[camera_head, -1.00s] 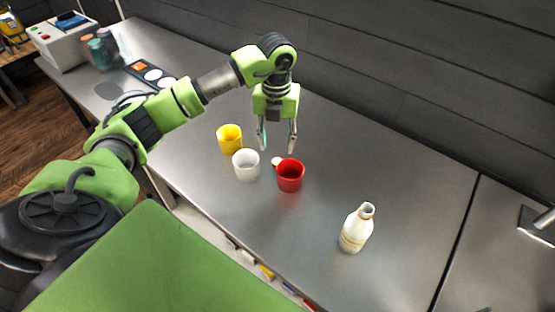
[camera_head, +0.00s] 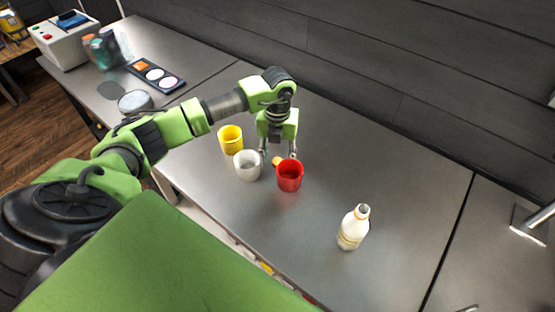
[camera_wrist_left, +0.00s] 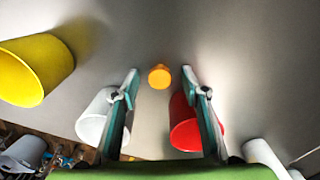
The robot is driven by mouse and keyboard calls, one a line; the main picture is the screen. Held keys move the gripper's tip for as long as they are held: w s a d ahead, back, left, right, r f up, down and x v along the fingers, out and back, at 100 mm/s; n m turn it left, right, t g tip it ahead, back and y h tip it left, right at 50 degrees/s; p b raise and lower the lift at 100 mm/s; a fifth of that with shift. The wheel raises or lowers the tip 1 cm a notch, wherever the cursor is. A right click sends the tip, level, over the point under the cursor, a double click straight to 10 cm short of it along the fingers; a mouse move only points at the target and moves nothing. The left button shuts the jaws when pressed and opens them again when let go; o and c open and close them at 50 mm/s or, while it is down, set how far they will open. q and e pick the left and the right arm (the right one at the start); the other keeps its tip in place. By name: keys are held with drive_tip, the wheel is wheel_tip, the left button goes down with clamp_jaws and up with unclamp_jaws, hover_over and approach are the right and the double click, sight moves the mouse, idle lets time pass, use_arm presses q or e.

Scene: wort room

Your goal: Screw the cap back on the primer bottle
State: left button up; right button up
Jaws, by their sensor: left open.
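The primer bottle (camera_head: 352,229) is white with a tan band and stands upright and uncapped on the steel table, right of the cups. A small orange cap (camera_head: 277,160) lies on the table behind the white and red cups. In the left wrist view the cap (camera_wrist_left: 159,77) sits ahead of and between the two fingertips. My left gripper (camera_head: 277,155) is open and points down, low over the cap, with its fingers on either side of it. Nothing is between its fingers in the wrist view apart from the cap beyond them. My right gripper does not show.
A yellow cup (camera_head: 230,140), a white cup (camera_head: 247,166) and a red cup (camera_head: 289,176) stand close around the gripper. A dark tray with discs (camera_head: 157,75) and a white machine (camera_head: 66,42) are at the far left. The table between red cup and bottle is clear.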

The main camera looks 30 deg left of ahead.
sight(278, 161)
use_arm(q)
drive_tip(key=shift+c, duration=0.3)
drive_tip(key=c, duration=0.7)
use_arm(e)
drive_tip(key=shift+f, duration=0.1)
use_arm(q)
wheel_tip(278, 161, up, 10)
drive_tip(key=b, duration=0.3)
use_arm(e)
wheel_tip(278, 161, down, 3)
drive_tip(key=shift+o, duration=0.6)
